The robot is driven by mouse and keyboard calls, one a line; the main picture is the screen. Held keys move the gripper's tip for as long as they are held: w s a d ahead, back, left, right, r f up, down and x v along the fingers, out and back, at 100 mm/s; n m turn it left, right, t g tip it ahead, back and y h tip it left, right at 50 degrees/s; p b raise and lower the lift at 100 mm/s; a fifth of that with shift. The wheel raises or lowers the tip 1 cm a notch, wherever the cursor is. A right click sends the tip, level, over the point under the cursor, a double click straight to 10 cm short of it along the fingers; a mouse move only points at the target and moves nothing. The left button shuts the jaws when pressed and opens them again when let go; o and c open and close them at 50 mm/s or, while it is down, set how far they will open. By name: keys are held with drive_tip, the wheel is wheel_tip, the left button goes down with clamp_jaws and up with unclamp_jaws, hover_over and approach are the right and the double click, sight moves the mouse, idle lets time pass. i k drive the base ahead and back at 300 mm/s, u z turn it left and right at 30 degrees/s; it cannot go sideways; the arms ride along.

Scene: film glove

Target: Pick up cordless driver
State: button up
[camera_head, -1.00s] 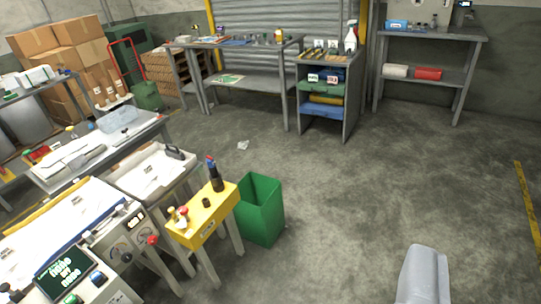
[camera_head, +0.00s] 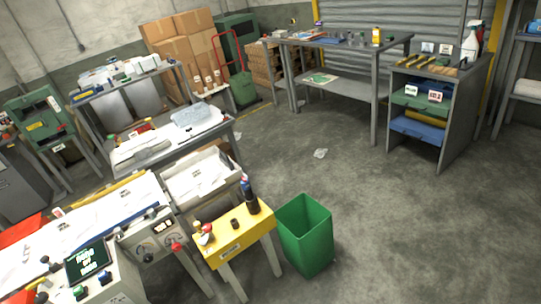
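I cannot make out a cordless driver for certain. A dark upright item with a blue and red top (camera_head: 249,195) stands at the back right corner of the yellow stand (camera_head: 232,246); it is too small to tell what it is. Small red, yellow and dark pieces (camera_head: 204,235) sit on the same stand. The far workbench (camera_head: 345,43) and the shelf cart (camera_head: 447,115) carry small tools and bottles that are too small to name surely. My gripper is not in view.
A green bin (camera_head: 306,236) stands on the floor right of the yellow stand. A machine with a screen (camera_head: 88,258) and tables with white sheets (camera_head: 165,143) fill the left. Open concrete floor (camera_head: 400,235) spreads at the right.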

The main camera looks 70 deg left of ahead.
sight(247, 188)
drive_tip(key=u, duration=0.35)
drive_tip(key=i, duration=1.15)
drive_tip(key=u, duration=1.25)
drive_tip(key=i, duration=0.65)
drive_tip(key=u, duration=0.35)
drive_tip(key=k, duration=0.9)
drive_tip(key=u, duration=0.2)
drive_tip(key=i, duration=0.9)
drive_tip(key=z, duration=0.1)
